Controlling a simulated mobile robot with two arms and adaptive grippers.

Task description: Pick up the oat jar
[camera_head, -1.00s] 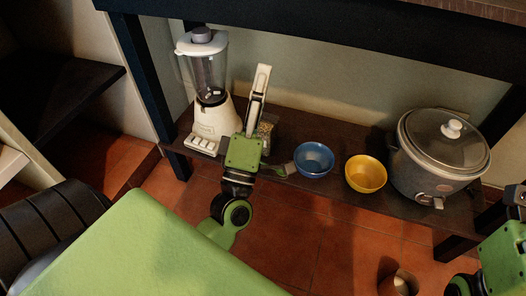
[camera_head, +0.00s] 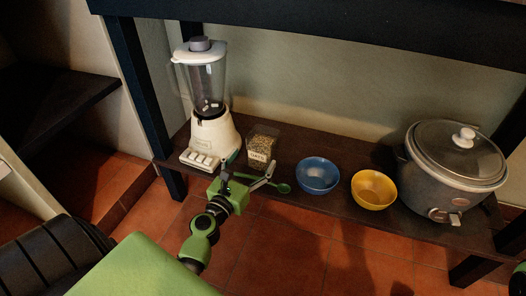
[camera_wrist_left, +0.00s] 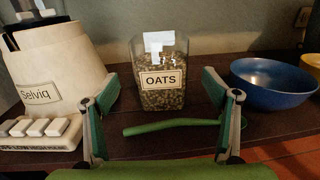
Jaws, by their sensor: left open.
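The oat jar (camera_head: 262,144) is a clear, squarish container of grain with an "OATS" label, upright on the low dark shelf. In the left wrist view the jar (camera_wrist_left: 162,98) stands straight ahead, with a white patch near its top. My left gripper (camera_head: 248,172) is open and empty in front of the jar. In the left wrist view its fingers (camera_wrist_left: 158,100) appear on either side of the jar, apart from it. My right gripper is out of view; only a green bit of my right arm shows at the lower right edge.
A white blender (camera_head: 211,132) stands close left of the jar. A green spoon (camera_head: 283,188) lies in front of the jar. A blue bowl (camera_head: 318,176), yellow bowl (camera_head: 374,190) and grey cooker (camera_head: 452,170) stand to the right. A dark beam (camera_head: 330,35) runs above.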

